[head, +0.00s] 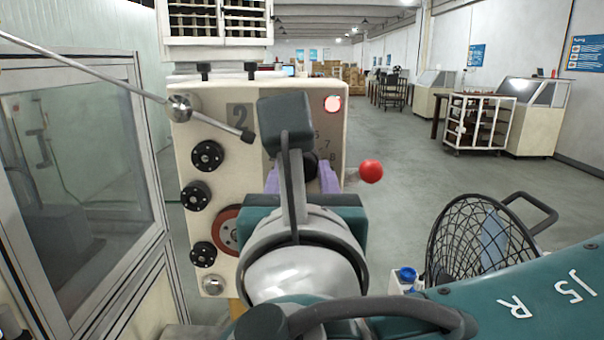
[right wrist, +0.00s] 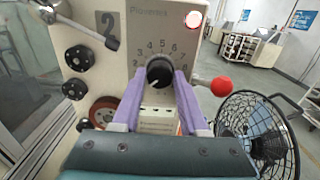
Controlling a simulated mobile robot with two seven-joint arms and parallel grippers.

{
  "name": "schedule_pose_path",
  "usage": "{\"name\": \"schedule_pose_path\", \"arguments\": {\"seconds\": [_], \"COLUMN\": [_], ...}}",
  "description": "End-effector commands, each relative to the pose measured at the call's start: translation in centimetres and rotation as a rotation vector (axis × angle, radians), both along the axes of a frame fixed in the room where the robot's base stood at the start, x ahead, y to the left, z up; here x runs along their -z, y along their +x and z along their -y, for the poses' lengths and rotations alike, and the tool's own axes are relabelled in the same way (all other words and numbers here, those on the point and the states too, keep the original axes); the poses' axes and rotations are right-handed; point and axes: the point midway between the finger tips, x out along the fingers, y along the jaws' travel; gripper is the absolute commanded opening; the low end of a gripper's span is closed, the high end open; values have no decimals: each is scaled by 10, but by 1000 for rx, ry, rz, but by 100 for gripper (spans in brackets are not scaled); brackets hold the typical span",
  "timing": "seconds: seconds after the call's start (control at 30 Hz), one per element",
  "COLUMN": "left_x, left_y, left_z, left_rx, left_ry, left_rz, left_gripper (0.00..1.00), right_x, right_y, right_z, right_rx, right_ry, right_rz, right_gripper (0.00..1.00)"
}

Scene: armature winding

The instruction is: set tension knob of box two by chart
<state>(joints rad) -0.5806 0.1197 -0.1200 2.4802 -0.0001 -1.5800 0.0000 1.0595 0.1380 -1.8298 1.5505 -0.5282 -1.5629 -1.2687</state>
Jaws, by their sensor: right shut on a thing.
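Box two (head: 240,115) is a cream panel marked with a large 2, and it also shows in the right wrist view (right wrist: 108,60). Its tension knob (right wrist: 159,72) is black and round, with a white pointer line toward the lower left, on a grey numbered dial (right wrist: 165,35). My right gripper (right wrist: 160,82) has purple fingers, shut on the knob from both sides. In the head view the right gripper (head: 305,178) and its wrist hide most of the dial. My left gripper is not in view. No chart is readable here.
A red lit lamp (head: 332,103) is at the panel's top right, and a red ball lever (head: 370,171) sticks out on the right. Black rollers (head: 207,155) and a metal arm (head: 180,108) are on the left.

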Motion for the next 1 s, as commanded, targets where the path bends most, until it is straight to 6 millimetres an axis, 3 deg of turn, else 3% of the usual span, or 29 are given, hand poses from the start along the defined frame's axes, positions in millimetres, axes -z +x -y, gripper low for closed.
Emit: {"name": "schedule_pose_path", "arguments": {"seconds": [0.37,1.0], "left_x": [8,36], "left_y": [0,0], "left_z": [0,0], "left_rx": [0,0], "left_ry": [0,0], "left_rz": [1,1], "left_gripper": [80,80], "right_x": [3,3], "right_y": [0,0], "right_z": [1,1], "right_rx": [5,4], "right_ry": [102,535], "right_rz": [-2,-1], "right_gripper": [0,0]}}
